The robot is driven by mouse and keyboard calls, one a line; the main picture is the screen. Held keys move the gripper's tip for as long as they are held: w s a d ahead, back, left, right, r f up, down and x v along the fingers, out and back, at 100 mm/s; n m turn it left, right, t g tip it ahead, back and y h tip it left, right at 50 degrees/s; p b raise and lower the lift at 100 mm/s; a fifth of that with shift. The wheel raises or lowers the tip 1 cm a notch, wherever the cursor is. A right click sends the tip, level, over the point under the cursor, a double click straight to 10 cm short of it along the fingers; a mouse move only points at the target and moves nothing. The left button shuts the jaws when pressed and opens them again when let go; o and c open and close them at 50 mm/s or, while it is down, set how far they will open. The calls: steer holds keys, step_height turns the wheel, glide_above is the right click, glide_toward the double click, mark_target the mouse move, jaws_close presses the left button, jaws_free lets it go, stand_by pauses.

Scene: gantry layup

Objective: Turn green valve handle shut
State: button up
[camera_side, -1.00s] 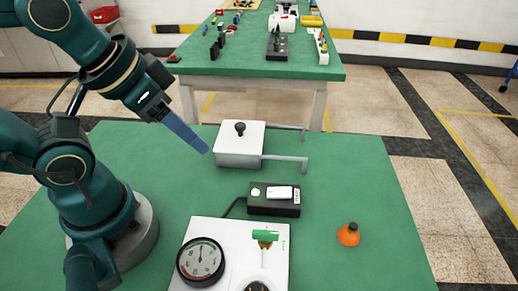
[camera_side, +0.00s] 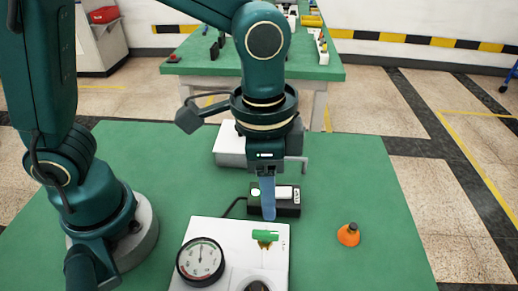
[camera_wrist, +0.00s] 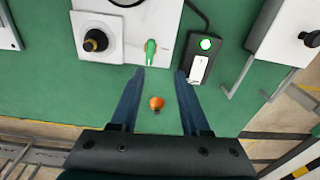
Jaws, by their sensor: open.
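The green valve handle (camera_side: 265,236) sits on the white panel (camera_side: 228,232) at the bottom of the side view. There it lies across the picture, left to right, on a brass-coloured body. In the wrist view the green handle (camera_wrist: 151,50) stands near the panel's edge, just beyond the fingertips and between their lines. My gripper (camera_side: 268,214) points down above the table, a little behind the handle in the side view. In the wrist view my gripper (camera_wrist: 160,76) shows two blue fingers wide apart with nothing between them at the tips. The fingers appear apart from the handle.
A round gauge (camera_side: 200,261) and a dark knob (camera_wrist: 95,40) are on the panel. A black switch box (camera_side: 287,206) stands close behind my gripper. A white box with bar handles (camera_side: 231,146) is farther back. An orange object (camera_side: 348,235) stands to the right, with clear green table around it.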

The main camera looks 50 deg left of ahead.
mark_target(266, 233)
steer(key=shift+s+d+f+m+g, duration=0.15)
steer(key=shift+s+d+f, duration=0.2)
steer(key=shift+f, duration=0.15)
steer(key=shift+s+d+f+m+g, duration=0.2)
steer(key=shift+s+f, duration=0.1)
steer(key=shift+f, duration=2.65)
jaws_close()
